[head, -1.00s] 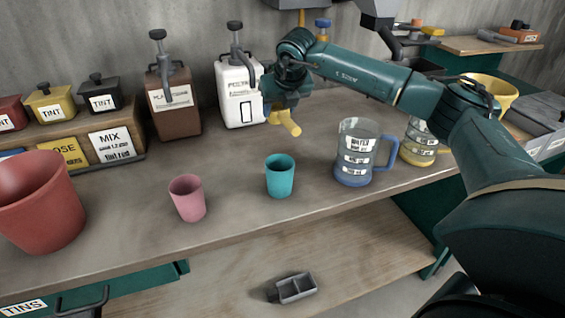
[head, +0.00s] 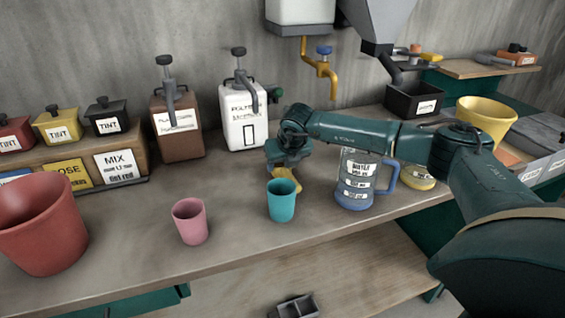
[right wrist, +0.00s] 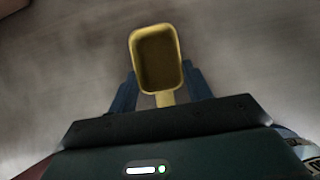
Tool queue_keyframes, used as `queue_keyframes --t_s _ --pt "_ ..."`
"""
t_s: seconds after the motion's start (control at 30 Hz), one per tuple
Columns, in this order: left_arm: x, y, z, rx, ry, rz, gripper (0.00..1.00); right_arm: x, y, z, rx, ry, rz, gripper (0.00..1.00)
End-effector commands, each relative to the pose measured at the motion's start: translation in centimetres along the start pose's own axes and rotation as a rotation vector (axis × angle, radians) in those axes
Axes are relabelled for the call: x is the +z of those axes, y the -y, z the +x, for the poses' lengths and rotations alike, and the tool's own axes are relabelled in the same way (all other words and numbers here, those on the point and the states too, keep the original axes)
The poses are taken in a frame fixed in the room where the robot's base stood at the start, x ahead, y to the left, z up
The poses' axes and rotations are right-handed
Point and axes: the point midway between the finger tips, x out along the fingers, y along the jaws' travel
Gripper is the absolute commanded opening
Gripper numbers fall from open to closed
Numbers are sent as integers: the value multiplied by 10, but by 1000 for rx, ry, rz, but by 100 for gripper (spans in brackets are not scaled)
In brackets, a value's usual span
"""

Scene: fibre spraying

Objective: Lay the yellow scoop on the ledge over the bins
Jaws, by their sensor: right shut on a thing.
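My right gripper (head: 283,170) is shut on the yellow scoop (head: 287,177), just behind the teal cup in the head view. In the right wrist view the scoop (right wrist: 157,55) shows its hollow bowl, which looks empty. Its handle runs back between the two blue fingers of my right gripper (right wrist: 162,92). The scoop appears held above the grey bench, but its height is hard to tell. I cannot make out a ledge over bins with certainty. My left gripper is not in view.
The teal cup (head: 281,202) and pink cup (head: 190,221) stand in front. The blue measuring jug (head: 355,190) is right of the gripper. White (head: 243,118) and brown (head: 177,130) pump containers stand behind. A large red bucket (head: 42,232) is at left.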

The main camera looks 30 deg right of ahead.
Motion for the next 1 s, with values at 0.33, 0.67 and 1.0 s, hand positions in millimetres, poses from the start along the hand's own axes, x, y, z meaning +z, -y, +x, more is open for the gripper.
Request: queue_keyframes --t_s 0.33,0.67,1.0 --pt "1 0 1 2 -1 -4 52 -1 0 2 0 0 -1 71" --pt "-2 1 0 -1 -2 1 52 1 0 -4 1 1 -1 71" --pt "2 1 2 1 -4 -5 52 1 0 -70 2 5 -2 71"
